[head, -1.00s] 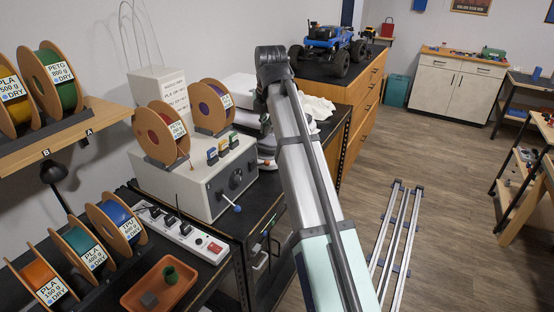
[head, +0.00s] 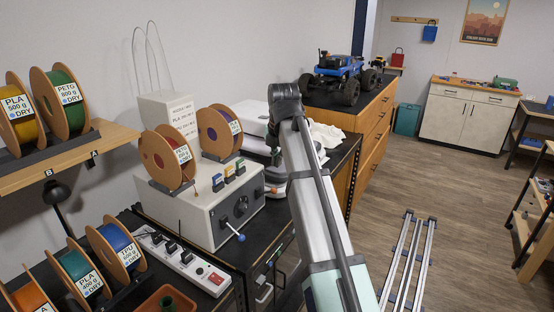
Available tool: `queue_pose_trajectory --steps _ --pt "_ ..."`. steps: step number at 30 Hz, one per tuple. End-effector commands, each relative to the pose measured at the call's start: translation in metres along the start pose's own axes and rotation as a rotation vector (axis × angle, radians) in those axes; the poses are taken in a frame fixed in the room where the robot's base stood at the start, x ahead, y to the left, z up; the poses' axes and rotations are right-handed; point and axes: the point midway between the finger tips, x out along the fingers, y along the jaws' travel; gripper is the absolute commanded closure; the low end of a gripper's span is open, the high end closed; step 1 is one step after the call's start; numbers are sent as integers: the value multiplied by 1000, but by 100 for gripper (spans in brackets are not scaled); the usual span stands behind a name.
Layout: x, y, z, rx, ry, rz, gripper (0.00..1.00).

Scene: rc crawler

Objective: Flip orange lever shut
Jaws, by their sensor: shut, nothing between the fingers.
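No lever that I can clearly tell as orange shows in the head view. My gripper (head: 275,156) shows only as a small dark shape left of the arm link, shut and empty. It appears apart from the box; its distance to the switches is hard to judge.
Filament spools (head: 167,160) stand on the box, with more on the shelf and bench at left. A power strip (head: 185,262) lies in front of the box. A blue crawler (head: 340,73) stands on the wooden cabinet. Floor to the right is open around the rails (head: 408,265).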

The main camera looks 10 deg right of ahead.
Motion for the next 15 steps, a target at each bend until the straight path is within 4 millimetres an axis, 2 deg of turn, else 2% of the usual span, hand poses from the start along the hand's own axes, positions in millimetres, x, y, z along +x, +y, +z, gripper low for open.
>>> queue_pose_trajectory --steps 15 --pt "84 0 0 0 1 -2 100"
